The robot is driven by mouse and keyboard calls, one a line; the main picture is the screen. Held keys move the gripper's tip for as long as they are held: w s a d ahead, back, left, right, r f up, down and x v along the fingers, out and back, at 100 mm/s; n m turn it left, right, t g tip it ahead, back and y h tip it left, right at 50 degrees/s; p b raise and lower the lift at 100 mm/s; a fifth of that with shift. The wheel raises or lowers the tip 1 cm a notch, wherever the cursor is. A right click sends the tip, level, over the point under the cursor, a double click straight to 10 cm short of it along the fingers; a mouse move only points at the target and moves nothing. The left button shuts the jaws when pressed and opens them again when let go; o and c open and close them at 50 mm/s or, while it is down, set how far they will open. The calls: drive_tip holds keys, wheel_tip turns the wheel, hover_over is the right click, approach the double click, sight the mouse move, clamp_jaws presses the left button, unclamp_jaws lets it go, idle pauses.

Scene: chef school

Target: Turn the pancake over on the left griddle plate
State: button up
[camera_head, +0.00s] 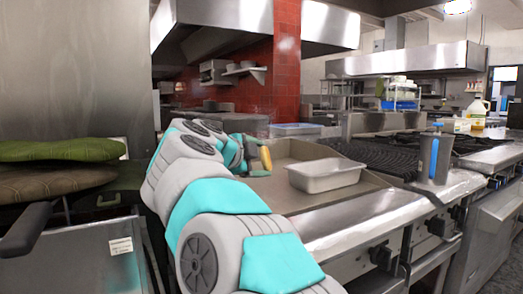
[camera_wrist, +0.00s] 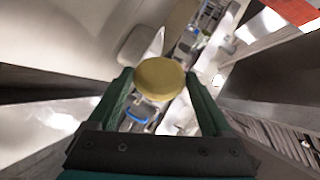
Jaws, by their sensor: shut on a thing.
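My gripper (camera_head: 253,158) is over the griddle plate (camera_head: 282,197) in the head view, turned partly away. It is shut on a round yellow-tan pancake (camera_head: 266,158), which shows nearly edge-on and upright there. In the wrist view the pancake (camera_wrist: 160,77) is a yellow oval between the two dark green fingertips of my gripper (camera_wrist: 158,80). I cannot tell whether its lower edge touches the plate. My arm hides part of the plate's left side.
A rectangular metal pan (camera_head: 325,175) stands on the plate, right of the pancake. A steel container (camera_head: 435,160) with a blue-handled tool stands farther right, near burner grates (camera_head: 385,155). Green and brown cushion-like items (camera_head: 60,150) lie at the left.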

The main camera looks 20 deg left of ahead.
drive_tip(key=n, duration=0.1)
drive_tip(key=n+p, duration=0.1)
drive_tip(key=n, duration=0.1)
drive_tip(key=shift+w+a+r+n, duration=0.15)
drive_tip(key=shift+n, duration=0.15)
drive_tip(key=shift+w+a+f+n+t+b, duration=0.15)
drive_tip(key=shift+f+n+b, duration=0.1)
drive_tip(key=shift+f+n, duration=1.15)
drive_tip(key=shift+w+a+f+n+t+b, duration=0.2)
drive_tip(key=shift+f+n, duration=0.55)
drive_tip(key=shift+n, duration=1.25)
drive_tip(key=shift+w+a+f+n+t+b, duration=0.15)
drive_tip(key=shift+f+n+b, duration=0.15)
drive_tip(key=shift+f+n, duration=1.1)
drive_tip(key=shift+s+r+n, duration=0.1)
drive_tip(key=shift+r+n, duration=0.2)
drive_tip(key=o, duration=1.1)
drive_tip(key=shift+o, duration=0.2)
